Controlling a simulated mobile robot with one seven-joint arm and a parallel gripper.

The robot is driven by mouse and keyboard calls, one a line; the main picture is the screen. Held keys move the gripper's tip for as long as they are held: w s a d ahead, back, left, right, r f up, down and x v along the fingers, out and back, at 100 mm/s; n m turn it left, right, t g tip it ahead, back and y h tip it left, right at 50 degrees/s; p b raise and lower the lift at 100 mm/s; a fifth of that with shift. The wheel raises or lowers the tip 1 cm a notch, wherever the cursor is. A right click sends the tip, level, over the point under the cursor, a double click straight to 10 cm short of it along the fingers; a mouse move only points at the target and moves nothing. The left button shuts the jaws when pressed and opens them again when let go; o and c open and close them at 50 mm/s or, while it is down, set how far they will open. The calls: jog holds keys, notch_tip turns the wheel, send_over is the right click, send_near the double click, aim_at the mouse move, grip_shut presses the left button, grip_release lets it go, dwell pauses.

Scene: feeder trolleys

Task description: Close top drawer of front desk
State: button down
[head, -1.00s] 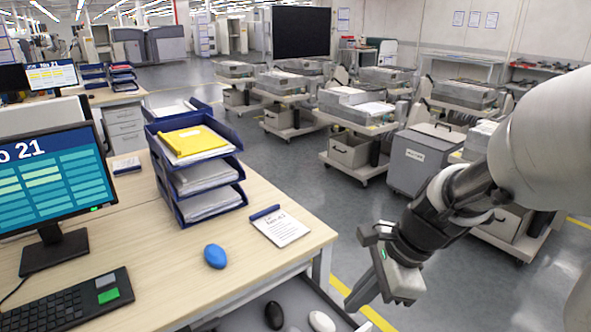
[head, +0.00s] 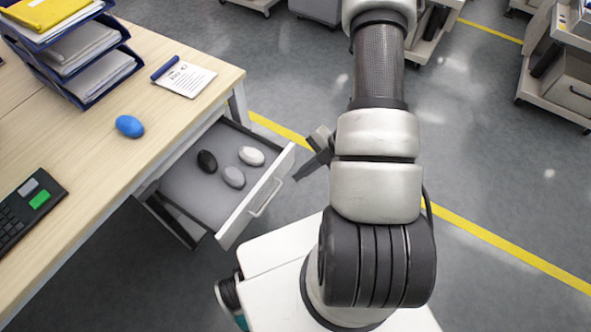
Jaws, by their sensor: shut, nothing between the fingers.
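The top drawer (head: 190,200) of the front desk (head: 100,165) is pulled out at the desk's right side. Its white front panel (head: 240,212) carries a bar handle (head: 266,197). A black (head: 207,161), a grey (head: 234,177) and a white (head: 251,156) rounded object lie inside it. My gripper (head: 303,177) is shut and empty, partly hidden by my arm. In the picture it shows just right of the drawer front's far corner, apart from the handle. Whether it touches the front cannot be told.
On the desk are a blue rounded object (head: 129,126), a notepad (head: 186,79), a keyboard (head: 25,212) and stacked blue trays (head: 118,66). Trolleys (head: 560,70) stand at the back right. Grey floor (head: 500,180) with a yellow line is clear right of my arm.

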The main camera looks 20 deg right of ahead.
jog(key=b, duration=0.2)
send_near(265, 187)
notch_tip(265, 187, down, 4)
jog(key=s, duration=0.3)
jog(key=shift+w+a+r, duration=0.15)
jog(key=shift+w+a, duration=0.45)
jog(key=shift+w, duration=0.3)
jog(key=shift+w+a+r, duration=0.2)
jog(key=shift+w+a, duration=0.4)
jog(key=shift+w, duration=0.35)
